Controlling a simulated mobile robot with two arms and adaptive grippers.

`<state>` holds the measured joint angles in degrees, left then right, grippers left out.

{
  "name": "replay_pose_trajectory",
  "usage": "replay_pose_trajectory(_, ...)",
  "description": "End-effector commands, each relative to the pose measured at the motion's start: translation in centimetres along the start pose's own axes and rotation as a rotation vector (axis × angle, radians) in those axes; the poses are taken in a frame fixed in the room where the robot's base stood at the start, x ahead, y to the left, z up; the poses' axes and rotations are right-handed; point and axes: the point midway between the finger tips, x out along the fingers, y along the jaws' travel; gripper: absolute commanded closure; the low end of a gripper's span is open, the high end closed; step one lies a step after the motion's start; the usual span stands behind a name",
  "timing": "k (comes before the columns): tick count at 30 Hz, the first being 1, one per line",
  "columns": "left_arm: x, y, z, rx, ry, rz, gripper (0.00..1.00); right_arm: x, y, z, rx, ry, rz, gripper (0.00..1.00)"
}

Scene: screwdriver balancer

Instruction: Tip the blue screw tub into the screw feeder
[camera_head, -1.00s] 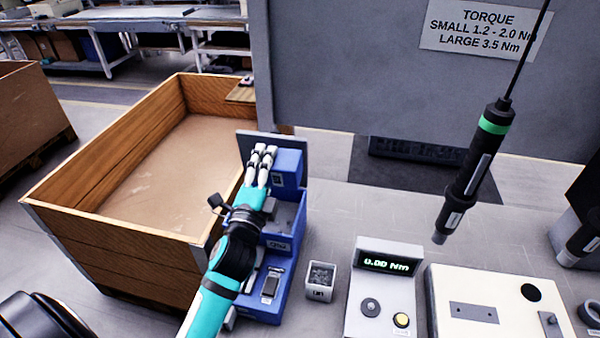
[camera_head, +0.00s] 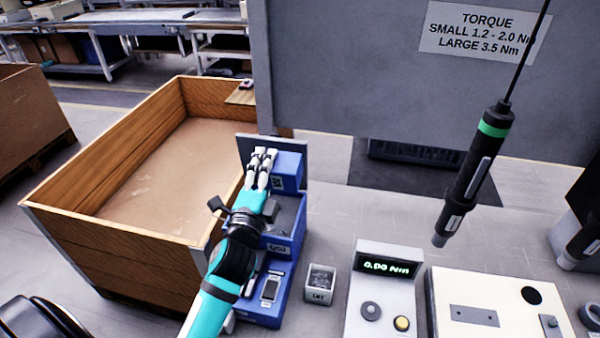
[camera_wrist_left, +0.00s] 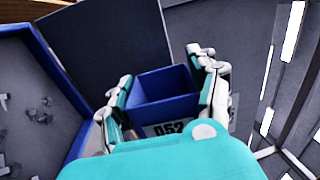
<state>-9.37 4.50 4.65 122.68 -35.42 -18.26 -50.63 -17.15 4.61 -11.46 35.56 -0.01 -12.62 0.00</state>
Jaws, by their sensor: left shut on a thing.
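The blue screw tub (camera_head: 289,166) sits at the back of a stepped row of blue bins. My left gripper (camera_head: 262,160) is over its left side in the head view. In the left wrist view the fingers (camera_wrist_left: 163,98) straddle the tub (camera_wrist_left: 165,110), one on each side, and are shut on it. The tub looks upright, with a label reading 052; its contents are not clear. A small pale box (camera_head: 320,284), open on top with dark contents, stands right of the bins; I cannot tell whether it is the screw feeder. My right gripper is not in view.
Other blue bins (camera_head: 270,312) lie in front of the tub. A large wooden crate (camera_head: 120,240) stands at left. A torque display unit (camera_head: 384,285), a cream plate (camera_head: 495,290) and a hanging screwdriver (camera_head: 475,170) are at right. Bare bench lies behind the pale box.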

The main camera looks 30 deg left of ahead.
Motion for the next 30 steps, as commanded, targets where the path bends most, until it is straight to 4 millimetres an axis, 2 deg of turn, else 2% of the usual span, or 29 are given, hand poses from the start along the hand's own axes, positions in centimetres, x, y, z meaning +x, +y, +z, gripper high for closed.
replay_pose_trajectory(8, 0.0, -0.1, 0.0, 0.005, 0.001, -0.002, 0.81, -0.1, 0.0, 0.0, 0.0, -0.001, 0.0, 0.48)
replay_pose_trajectory(11, 0.1, -0.6, 0.0, 0.077, 0.015, -0.001, 0.81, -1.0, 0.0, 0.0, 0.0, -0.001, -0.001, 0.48)
replay_pose_trajectory(21, 0.3, -1.8, 0.0, 0.572, 0.097, -0.001, 0.81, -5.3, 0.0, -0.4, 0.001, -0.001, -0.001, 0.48)
replay_pose_trajectory(30, 0.4, -2.5, -0.1, 0.939, 0.158, 0.0, 0.81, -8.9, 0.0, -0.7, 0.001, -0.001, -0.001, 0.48)
